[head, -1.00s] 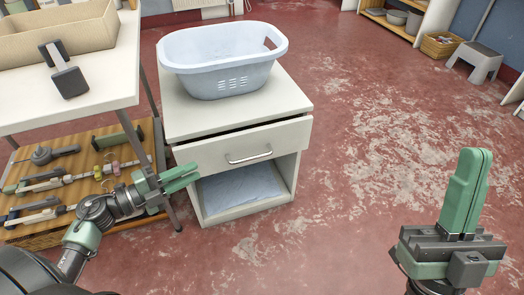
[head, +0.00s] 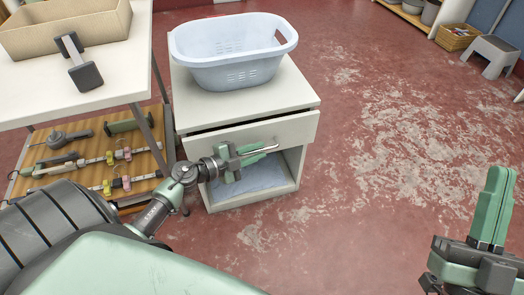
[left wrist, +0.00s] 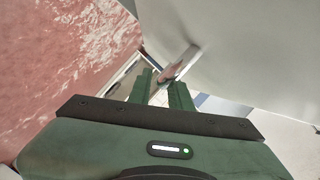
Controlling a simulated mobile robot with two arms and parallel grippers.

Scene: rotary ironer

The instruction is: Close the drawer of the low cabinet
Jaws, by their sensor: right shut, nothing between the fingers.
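The low cabinet (head: 250,95) is white, with a drawer (head: 300,127) above an open lower compartment. The drawer is pulled out a little; a dark gap shows under the cabinet top. Its bar handle (head: 262,151) is partly hidden behind my left gripper (head: 262,154), which is in front of the drawer at handle height. In the left wrist view, the two fingers (left wrist: 163,88) are apart, and the handle (left wrist: 180,64) lies just beyond their tips. I cannot tell whether they touch it. My right gripper (head: 493,207) is shut and empty, over the floor at the right.
A pale blue laundry basket (head: 230,75) stands on the cabinet. At left, a white table (head: 110,95) carries a beige tray (head: 75,30), with a wooden shelf (head: 110,160) of tools below. A grey step stool (head: 495,52) stands far right. The red floor right of the cabinet is clear.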

